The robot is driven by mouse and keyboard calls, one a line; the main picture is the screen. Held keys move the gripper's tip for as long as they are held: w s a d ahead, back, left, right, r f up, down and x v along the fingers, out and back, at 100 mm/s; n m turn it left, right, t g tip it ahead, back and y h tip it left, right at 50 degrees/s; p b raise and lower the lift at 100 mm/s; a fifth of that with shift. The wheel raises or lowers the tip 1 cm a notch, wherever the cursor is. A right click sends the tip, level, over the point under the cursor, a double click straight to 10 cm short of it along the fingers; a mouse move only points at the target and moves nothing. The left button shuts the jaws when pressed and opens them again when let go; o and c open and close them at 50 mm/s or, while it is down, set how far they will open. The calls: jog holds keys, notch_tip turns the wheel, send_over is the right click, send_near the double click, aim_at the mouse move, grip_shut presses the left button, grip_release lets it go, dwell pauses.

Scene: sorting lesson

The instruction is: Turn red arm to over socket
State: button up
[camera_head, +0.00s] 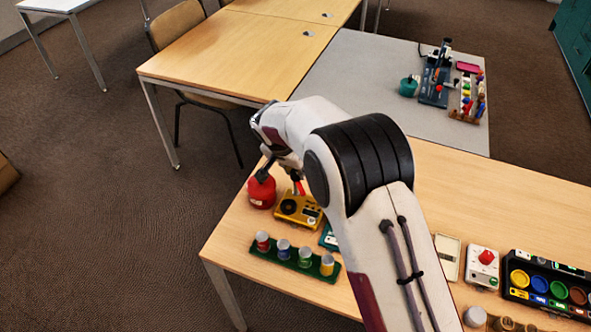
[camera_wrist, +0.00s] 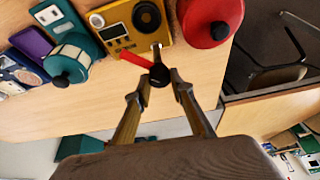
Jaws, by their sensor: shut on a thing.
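A yellow device (camera_head: 298,210) with a dark round opening stands near the table's left end. It also shows in the wrist view (camera_wrist: 117,27), where the dark round opening (camera_wrist: 148,17), perhaps the socket, is on its top. The red arm (camera_wrist: 136,59) juts from beside a small metal post at the device's near edge; it also shows in the head view (camera_head: 299,187). My gripper (camera_wrist: 160,76) is shut on the black knob at the red arm's end. The knob is apart from the round opening. The fingertips partly hide the knob.
A red round pot (camera_head: 262,193) stands close beside the device, near the fingers. A green rack (camera_head: 293,262) with several coloured jars lies in front. A teal pot (camera_wrist: 73,58) stands on the device's other side. My arm hides part of the table.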

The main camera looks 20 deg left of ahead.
aim_at(294, 174)
jog(key=shift+a+m+h, duration=0.15)
jog(key=shift+m+h, duration=0.45)
jog(key=shift+m, duration=1.1)
jog(key=shift+g, duration=0.3)
jog(key=o, duration=1.1)
jog(key=shift+v, duration=0.85)
jog(key=shift+s+a+r, duration=0.25)
jog(key=shift+s+r, duration=0.35)
jog(key=shift+s, duration=0.05)
jog(key=s+a, duration=0.4)
jog(key=s, duration=0.6)
jog(key=shift+s, duration=0.15)
